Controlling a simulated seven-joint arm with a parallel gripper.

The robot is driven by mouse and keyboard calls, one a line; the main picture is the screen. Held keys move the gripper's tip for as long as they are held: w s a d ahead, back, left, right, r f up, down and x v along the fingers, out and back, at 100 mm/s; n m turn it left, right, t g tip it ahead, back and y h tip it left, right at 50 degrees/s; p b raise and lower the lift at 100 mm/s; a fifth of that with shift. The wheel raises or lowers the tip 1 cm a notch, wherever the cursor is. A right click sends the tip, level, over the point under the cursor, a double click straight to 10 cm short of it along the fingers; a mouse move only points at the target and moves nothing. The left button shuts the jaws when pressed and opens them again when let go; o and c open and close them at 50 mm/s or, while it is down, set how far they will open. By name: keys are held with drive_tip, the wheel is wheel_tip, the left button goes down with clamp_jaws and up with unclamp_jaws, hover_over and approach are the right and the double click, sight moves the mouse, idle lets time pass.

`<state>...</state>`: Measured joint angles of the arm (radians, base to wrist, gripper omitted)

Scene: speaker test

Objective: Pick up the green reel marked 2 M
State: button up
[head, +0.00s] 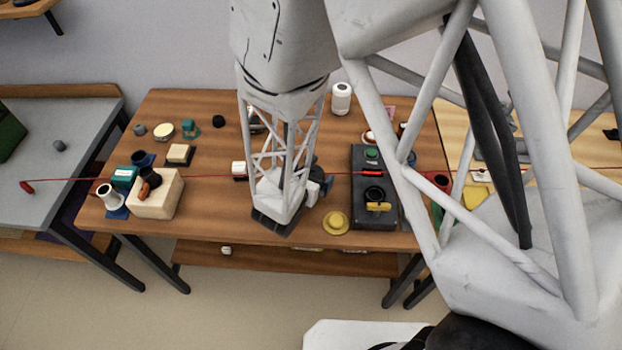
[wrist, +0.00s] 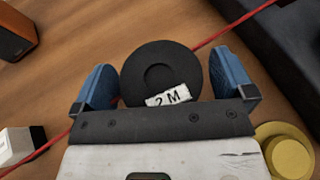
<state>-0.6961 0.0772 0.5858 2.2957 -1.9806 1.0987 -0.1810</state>
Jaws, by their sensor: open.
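In the wrist view a round reel (wrist: 150,58) with a white label reading "2 M" lies on the wooden table. It looks dark grey or black there, not green. My gripper (wrist: 162,64) is open, with one blue finger on the left of the reel and one on the right. The reel shows between the fingers, and its near edge is hidden by the gripper body. I cannot tell whether the fingers touch it. In the head view my gripper (head: 318,188) is low over the middle of the table, and my arm largely hides the reel.
A red cord (head: 88,179) runs across the table and passes by the reel. A dark box (head: 365,213) and a yellow round dish (head: 336,223) stand to the right. A white block (wrist: 14,146) is to the left. A wooden block (head: 158,204) stands farther left.

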sight(311, 174)
idle(0.4)
drive_tip(key=c, duration=1)
drive_tip(key=shift+r, duration=0.1)
drive_tip(key=shift+r, duration=5)
